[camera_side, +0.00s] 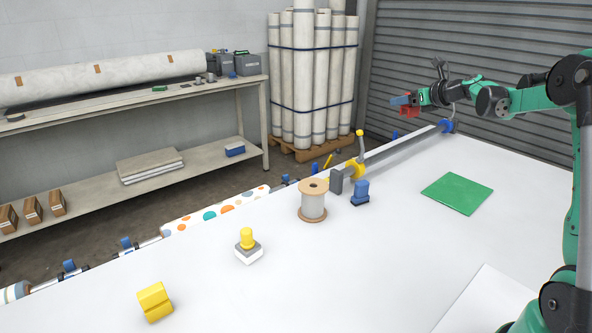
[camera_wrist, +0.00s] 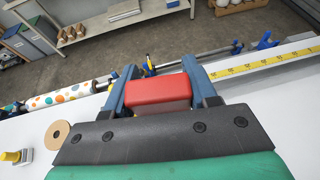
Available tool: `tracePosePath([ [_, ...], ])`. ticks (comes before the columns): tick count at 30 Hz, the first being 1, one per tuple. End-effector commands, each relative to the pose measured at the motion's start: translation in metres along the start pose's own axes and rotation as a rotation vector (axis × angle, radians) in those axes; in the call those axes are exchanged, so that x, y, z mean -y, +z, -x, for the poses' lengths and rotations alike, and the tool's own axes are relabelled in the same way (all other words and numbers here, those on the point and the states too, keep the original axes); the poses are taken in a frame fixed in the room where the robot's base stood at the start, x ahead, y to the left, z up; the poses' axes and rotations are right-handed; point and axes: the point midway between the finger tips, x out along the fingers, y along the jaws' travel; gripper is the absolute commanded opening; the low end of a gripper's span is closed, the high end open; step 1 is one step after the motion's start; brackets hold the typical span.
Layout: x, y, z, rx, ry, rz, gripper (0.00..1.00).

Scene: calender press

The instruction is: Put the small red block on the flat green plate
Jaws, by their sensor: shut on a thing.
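The small red block (camera_side: 409,112) is held between the blue fingers of my gripper (camera_side: 403,102), high above the far right end of the table. In the wrist view the red block (camera_wrist: 158,93) sits between the two blue fingers of my gripper (camera_wrist: 157,83), which is shut on it. The flat green plate (camera_side: 457,193) lies on the white table, below and to the right of my gripper in the side view, and its visible top is bare. The plate is not visible in the wrist view.
A wooden-flanged spool (camera_side: 313,202), a blue tool (camera_side: 360,193), a yellow-topped stamp (camera_side: 248,246) and a yellow block (camera_side: 155,301) stand on the table (camera_side: 330,275). The table around the plate is clear.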

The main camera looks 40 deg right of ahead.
Motion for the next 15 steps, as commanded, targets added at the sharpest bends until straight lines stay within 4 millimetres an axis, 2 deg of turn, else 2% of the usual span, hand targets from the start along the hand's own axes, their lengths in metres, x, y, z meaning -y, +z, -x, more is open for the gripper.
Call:
tracePosePath([
  [6, 0.072, -0.019, 0.050, 0.000, -0.311, -0.126, 0.02],
  [9, 0.100, -0.027, 0.077, -0.001, -0.446, -0.183, 0.02],
  [12, 0.119, -0.032, 0.098, 0.000, -0.543, -0.222, 0.02],
  [15, 0.129, -0.037, 0.109, 0.000, -0.596, -0.245, 0.02],
])
